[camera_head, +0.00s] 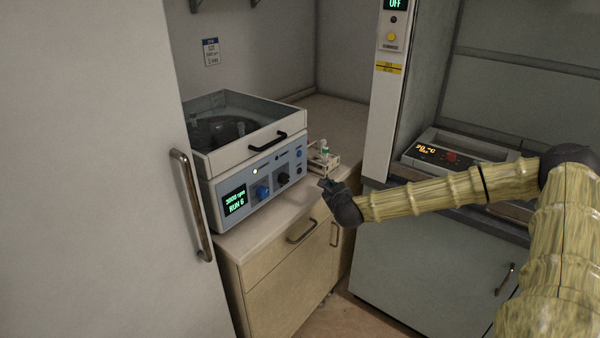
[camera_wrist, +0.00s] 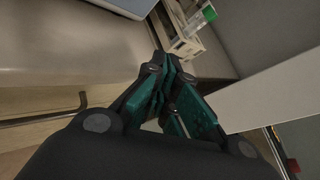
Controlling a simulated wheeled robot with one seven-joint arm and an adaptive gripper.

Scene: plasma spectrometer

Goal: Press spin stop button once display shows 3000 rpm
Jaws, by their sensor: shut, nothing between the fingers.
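The centrifuge (camera_head: 250,160) stands on the counter at the left of the head view, a pale box with a blue-grey front panel and a black-handled top. Its display (camera_head: 235,201) shows green text that appears to read 3000 rpm and RUN 6. A blue knob (camera_head: 262,191), a black knob (camera_head: 283,179) and small round buttons (camera_head: 299,154) sit to the right of the display. I cannot read which button is spin stop. My gripper (camera_head: 327,184) is shut and empty, right of the panel and apart from it. In the wrist view its fingers (camera_wrist: 172,72) are together.
A small rack (camera_head: 322,160) with a green-capped tube stands right of the centrifuge; the tube (camera_wrist: 203,18) shows in the wrist view. A white pillar (camera_head: 385,130) and a hood with a hot plate (camera_head: 440,155) are further right. A tall pale door (camera_head: 100,170) fills the left.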

